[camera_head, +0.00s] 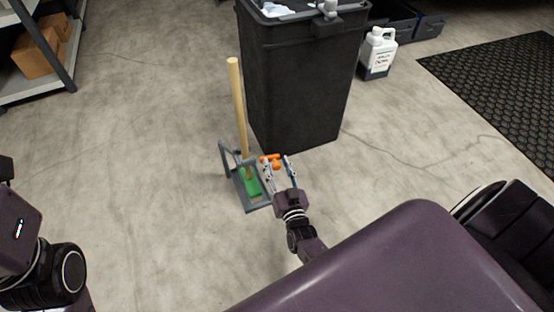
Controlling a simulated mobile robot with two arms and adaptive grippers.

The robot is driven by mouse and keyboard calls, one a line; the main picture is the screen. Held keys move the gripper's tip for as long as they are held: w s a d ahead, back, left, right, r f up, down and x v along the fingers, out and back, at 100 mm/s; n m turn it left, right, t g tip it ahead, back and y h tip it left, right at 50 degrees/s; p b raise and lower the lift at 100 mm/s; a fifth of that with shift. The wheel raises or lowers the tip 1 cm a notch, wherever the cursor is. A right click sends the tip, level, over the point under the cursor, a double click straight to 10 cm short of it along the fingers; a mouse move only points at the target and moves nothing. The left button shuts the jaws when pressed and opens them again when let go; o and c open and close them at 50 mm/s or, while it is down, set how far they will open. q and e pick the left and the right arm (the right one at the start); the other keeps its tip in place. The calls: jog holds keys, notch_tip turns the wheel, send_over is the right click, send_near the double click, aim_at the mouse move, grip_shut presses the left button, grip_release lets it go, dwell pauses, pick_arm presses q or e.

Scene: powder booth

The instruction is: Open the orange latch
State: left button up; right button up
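The orange latch (270,157) is a small orange piece on a grey frame (261,208) that stands on the floor. A wooden pole (238,105) rises upright from this frame, with a green block (250,183) at its foot. My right gripper (279,168) is at the right side of the frame, close to the latch. Its two fingers are spread apart, with orange showing between and just beyond them. I cannot tell whether a finger touches the latch. My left arm shows at the left edge, but its gripper is out of view.
A tall black bin (298,85) stands right behind the frame. A white jug (377,52) and dark crates (428,25) are beyond it. A black mat (505,90) lies at the right. A shelf with cardboard boxes (37,52) is at upper left. The floor at left is clear.

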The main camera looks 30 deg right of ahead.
aim_at(277, 163)
jog(key=shift+r, duration=4.9)
